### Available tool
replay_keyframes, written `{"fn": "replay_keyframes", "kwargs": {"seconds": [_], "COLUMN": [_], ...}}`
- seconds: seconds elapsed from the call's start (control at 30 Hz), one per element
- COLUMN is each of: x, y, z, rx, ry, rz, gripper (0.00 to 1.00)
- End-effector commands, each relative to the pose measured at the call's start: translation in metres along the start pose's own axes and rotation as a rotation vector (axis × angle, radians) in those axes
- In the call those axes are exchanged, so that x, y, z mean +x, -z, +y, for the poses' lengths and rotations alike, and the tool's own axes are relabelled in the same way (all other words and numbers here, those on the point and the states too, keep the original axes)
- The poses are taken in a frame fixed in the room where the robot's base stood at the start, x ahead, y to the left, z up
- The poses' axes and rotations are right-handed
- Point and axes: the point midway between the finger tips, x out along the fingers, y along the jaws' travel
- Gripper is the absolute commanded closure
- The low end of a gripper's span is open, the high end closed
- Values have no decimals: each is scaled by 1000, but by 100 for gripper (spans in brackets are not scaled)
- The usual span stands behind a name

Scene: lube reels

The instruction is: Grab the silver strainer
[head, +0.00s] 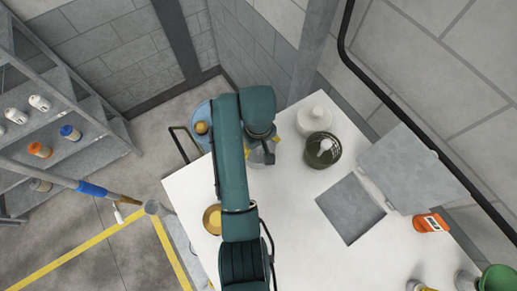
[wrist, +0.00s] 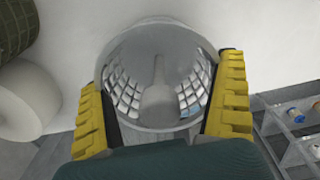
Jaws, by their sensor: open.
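The silver strainer (wrist: 158,45) fills the middle of the wrist view as a shiny, rounded metal bowl with grid-like patches on its sides. My gripper (wrist: 162,92) is open, with one yellow finger on each side of the strainer. Whether the fingers touch it cannot be told. In the head view, my arm covers most of that spot, and part of a silver thing (head: 256,156) shows beside my gripper (head: 263,140) at the white table's far end.
A dark mesh basket (head: 323,150) and a white jar (head: 314,117) stand close on the right. A grey square (head: 351,209), an orange device (head: 431,223) and a green funnel (head: 497,279) are farther along the white table (head: 290,215). Shelves (head: 75,139) stand left.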

Motion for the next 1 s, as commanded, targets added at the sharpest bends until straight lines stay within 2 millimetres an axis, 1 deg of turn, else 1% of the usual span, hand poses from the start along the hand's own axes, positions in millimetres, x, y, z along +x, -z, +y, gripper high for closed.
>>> {"fn": "replay_keyframes", "kwargs": {"seconds": [0.17, 0.2, 0.47, 0.87, 1.0], "x": [0, 0, 0, -2, -12], "y": [1, 0, 0, 1, 1], "z": [0, 0, 0, 1, 1], "rx": [0, 0, 0, 0, 0], "ry": [-1, -1, -1, -2, -3], "rz": [2, 2, 2, 4, 5], "gripper": [0, 2, 52, 53, 53]}}
